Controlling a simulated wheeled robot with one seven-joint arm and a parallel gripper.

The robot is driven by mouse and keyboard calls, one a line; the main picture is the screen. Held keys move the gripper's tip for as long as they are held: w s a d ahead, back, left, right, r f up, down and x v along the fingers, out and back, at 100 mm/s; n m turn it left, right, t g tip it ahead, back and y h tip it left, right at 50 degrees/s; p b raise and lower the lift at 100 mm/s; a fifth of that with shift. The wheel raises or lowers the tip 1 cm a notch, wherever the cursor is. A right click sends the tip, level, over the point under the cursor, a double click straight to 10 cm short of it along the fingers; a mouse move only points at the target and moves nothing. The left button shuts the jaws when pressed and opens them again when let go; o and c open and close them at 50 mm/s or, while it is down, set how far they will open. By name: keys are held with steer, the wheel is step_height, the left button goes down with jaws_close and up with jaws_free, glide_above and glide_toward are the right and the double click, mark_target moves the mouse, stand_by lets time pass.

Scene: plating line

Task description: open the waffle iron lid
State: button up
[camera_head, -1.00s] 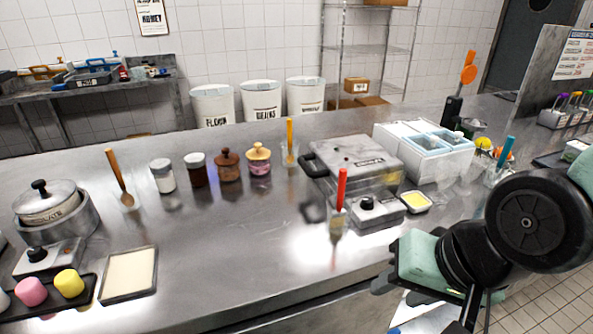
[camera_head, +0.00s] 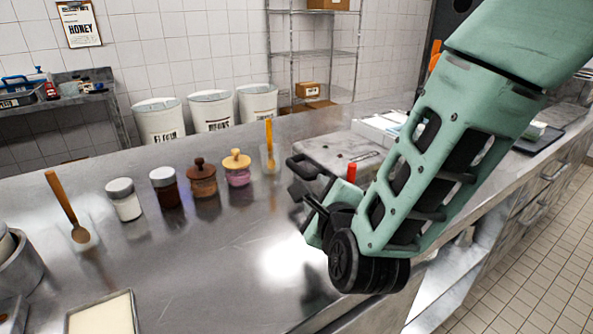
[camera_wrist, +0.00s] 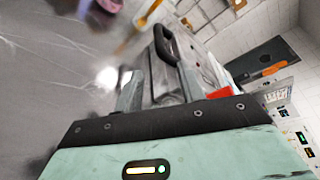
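The waffle iron (camera_head: 335,153) stands on the steel counter with its grey lid lying closed. Its dark handle (camera_head: 300,166) sticks out to the left. My gripper (camera_head: 308,203) is just in front of the handle on the near side, apart from it as far as I can tell. In the wrist view the handle (camera_wrist: 165,46) and lid (camera_wrist: 202,62) lie ahead of my gripper (camera_wrist: 158,92), whose fingers look apart with nothing between them. My arm hides the iron's front and right side in the head view.
A red handle (camera_head: 352,172) stands upright close to my gripper. An orange-handled tool (camera_head: 269,140) stands in a clear holder behind the iron's handle. Several jars (camera_head: 203,180) line the counter to the left.

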mark_target(303, 174)
steer(key=p+x, duration=0.3)
steer(key=x, duration=1.2)
steer(key=shift+f, duration=0.15)
jaws_close()
